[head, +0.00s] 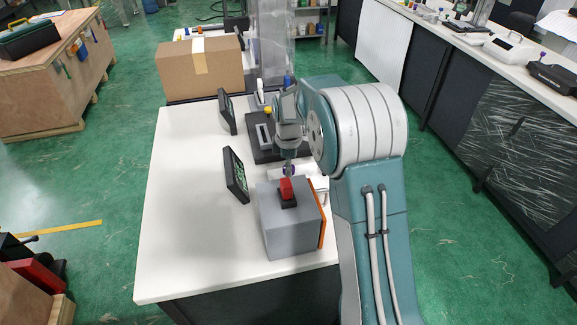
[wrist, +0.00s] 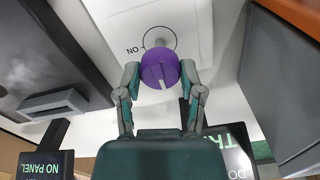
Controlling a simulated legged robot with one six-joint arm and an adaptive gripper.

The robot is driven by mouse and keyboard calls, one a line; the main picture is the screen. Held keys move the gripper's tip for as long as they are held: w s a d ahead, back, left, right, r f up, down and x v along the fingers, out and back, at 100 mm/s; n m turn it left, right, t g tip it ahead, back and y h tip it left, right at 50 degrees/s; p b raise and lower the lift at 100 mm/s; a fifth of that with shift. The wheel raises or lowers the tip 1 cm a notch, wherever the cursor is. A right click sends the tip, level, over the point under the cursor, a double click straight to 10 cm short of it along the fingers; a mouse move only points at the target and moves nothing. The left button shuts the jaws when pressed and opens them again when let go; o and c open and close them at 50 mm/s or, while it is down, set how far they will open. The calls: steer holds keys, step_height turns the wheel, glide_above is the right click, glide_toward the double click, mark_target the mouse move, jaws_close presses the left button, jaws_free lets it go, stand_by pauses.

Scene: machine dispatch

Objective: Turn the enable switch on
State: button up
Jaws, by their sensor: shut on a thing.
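The enable switch shows in the wrist view as a purple round knob (wrist: 160,68) with a white mark on its face, the mark lying toward the lower edge of the picture. It sits at a white panel (wrist: 190,22) with a printed circle and a label reading ON upside down beside it. My gripper (wrist: 160,75) has one finger on each side of the knob and is shut on it. In the head view my gripper (head: 289,160) is low over the table behind the grey box, and the knob is mostly hidden there.
A grey box (head: 283,229) with a red switch (head: 286,189) stands close in front of my gripper. Two dark tilted displays (head: 236,175) stand to the left. A black device (head: 262,152) and a cardboard box (head: 201,70) are farther back. The white table's (head: 185,235) left side is clear.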

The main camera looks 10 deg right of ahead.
steer(key=shift+m, duration=0.3)
steer(key=m, duration=0.3)
steer(key=shift+m, duration=0.3)
steer(key=m, duration=0.4)
steer(key=shift+f+m, duration=0.1)
steer(key=shift+m, duration=0.2)
steer(key=m, duration=0.4)
steer(key=shift+m, duration=2.5)
steer(key=o, duration=1.2)
steer(key=shift+c, duration=0.2)
